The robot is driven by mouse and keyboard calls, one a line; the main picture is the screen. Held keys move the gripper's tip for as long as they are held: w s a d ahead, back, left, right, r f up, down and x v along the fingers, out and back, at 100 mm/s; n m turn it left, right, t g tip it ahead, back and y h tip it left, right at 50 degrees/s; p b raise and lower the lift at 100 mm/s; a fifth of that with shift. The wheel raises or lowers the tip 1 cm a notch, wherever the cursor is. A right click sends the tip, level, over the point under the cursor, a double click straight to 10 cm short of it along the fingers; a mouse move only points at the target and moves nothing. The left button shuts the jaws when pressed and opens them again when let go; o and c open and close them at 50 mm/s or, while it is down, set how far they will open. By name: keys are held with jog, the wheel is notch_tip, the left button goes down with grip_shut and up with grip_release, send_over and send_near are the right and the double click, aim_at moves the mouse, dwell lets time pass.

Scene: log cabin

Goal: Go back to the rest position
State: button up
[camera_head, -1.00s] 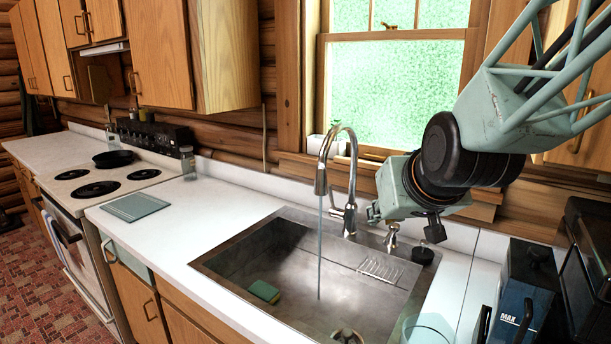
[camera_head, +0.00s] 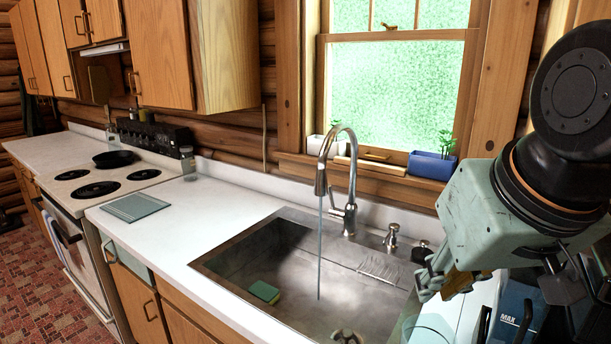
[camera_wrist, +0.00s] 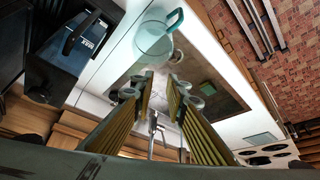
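My gripper (camera_head: 446,280) is at the right of the head view, above the right end of the sink (camera_head: 225,279). It also shows in the wrist view (camera_wrist: 162,88), where its two fingers with yellowish pads stand apart with nothing held between them. The faucet (camera_head: 352,170) stands behind the sink, clear of my gripper, and a thin stream of water (camera_head: 319,255) falls from it. In the wrist view the faucet (camera_wrist: 153,124) appears beyond the gap between the fingers.
A clear container with a teal handle (camera_wrist: 155,42) stands on the counter near my gripper. A dark appliance marked MAX (camera_head: 515,312) is close at right. A blue planter (camera_head: 432,166) sits on the windowsill. A green sponge (camera_head: 264,291) lies in the sink. The left counter is mostly clear.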

jog(key=s+d+g, duration=0.1)
jog(key=s+g, duration=0.1)
jog(key=s, duration=1.1)
jog(key=shift+d+f, duration=0.15)
jog(key=shift+f, duration=0.05)
jog(key=shift+s, duration=0.1)
